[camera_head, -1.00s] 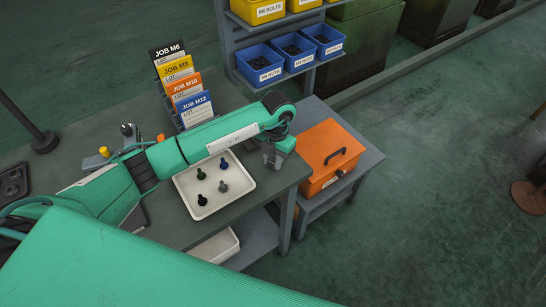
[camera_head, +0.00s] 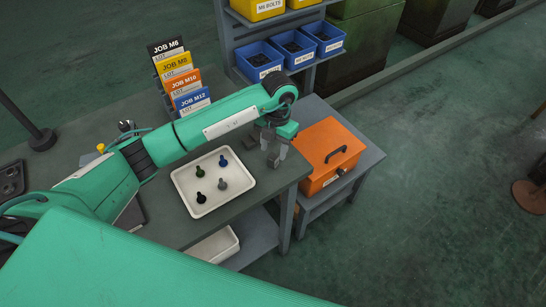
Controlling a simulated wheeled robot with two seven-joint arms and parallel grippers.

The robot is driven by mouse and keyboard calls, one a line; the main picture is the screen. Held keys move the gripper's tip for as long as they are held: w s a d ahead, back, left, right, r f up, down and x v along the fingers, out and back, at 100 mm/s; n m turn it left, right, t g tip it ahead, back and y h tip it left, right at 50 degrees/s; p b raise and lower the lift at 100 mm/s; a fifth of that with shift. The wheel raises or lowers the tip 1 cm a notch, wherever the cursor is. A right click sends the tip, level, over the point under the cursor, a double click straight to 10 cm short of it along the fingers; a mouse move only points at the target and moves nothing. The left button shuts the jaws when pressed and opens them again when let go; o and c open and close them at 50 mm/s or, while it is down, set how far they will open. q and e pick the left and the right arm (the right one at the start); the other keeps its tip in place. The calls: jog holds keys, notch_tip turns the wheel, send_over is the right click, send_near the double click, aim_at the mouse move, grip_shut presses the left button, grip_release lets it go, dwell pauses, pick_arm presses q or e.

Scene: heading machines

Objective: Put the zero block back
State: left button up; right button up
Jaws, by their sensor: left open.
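My left gripper (camera_head: 274,160) is open, with its fingers pointing down over the right end of the workbench (camera_head: 254,217), just right of the white tray. I see nothing between its fingers. I cannot pick out the zero block for certain; part of the bench is hidden behind my left arm. My right gripper is not in view.
The white tray (camera_head: 237,196) holds several bolts. An orange box (camera_head: 331,150) with a black handle stands on a lower stand to the right. Job cards (camera_head: 179,75) stand behind my arm. Blue bins (camera_head: 259,62) sit on a rack at the back.

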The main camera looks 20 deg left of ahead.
pick_arm(q)
notch_tip(320, 180, up, 8)
jog(key=w+b, duration=0.1)
jog(key=b, duration=0.1)
jog(key=shift+d, duration=0.15)
dwell(0.4)
